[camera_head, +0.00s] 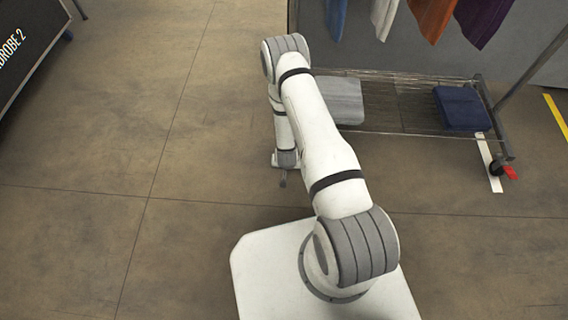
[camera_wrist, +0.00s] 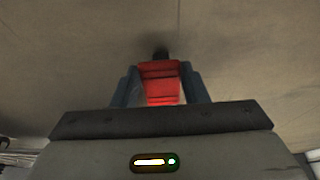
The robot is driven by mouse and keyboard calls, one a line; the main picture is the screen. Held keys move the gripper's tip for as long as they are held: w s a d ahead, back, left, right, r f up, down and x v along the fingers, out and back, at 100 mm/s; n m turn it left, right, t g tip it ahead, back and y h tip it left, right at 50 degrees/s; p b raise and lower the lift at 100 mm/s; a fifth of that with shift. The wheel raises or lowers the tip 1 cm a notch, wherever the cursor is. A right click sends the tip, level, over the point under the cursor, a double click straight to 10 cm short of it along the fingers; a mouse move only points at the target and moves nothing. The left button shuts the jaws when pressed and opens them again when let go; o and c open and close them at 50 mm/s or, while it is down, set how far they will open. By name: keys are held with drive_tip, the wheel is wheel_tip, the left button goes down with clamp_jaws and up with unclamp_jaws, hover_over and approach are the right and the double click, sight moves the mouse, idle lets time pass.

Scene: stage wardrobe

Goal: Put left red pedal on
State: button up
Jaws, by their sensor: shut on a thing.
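The left red pedal (camera_wrist: 161,70) shows in the wrist view, with a dark caster part (camera_wrist: 161,53) just beyond it. My gripper (camera_wrist: 160,84) has its two blue-grey fingers on either side of the pedal, shut on it. In the head view my gripper (camera_head: 283,181) is low near the floor, left of the rack, and the left pedal cannot be made out there. A second red pedal (camera_head: 511,172) is on the caster at the rack's right end, apart from my gripper.
The wheeled clothes rack (camera_head: 400,103) carries a grey folded cloth (camera_head: 341,100), a dark blue folded stack (camera_head: 461,108) and hanging garments (camera_head: 432,18). A dark case (camera_head: 28,45) stands at top left. The floor (camera_head: 100,180) to the left is clear.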

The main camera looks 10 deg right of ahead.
drive_tip(key=shift+a+f+t+h, duration=0.25)
drive_tip(key=shift+f+t+h, duration=0.05)
drive_tip(key=shift+t, duration=0.6)
drive_tip(key=o, duration=1)
drive_tip(key=shift+d, duration=0.1)
drive_tip(key=shift+p+v, duration=1.35)
drive_tip(key=shift+v, duration=2.55)
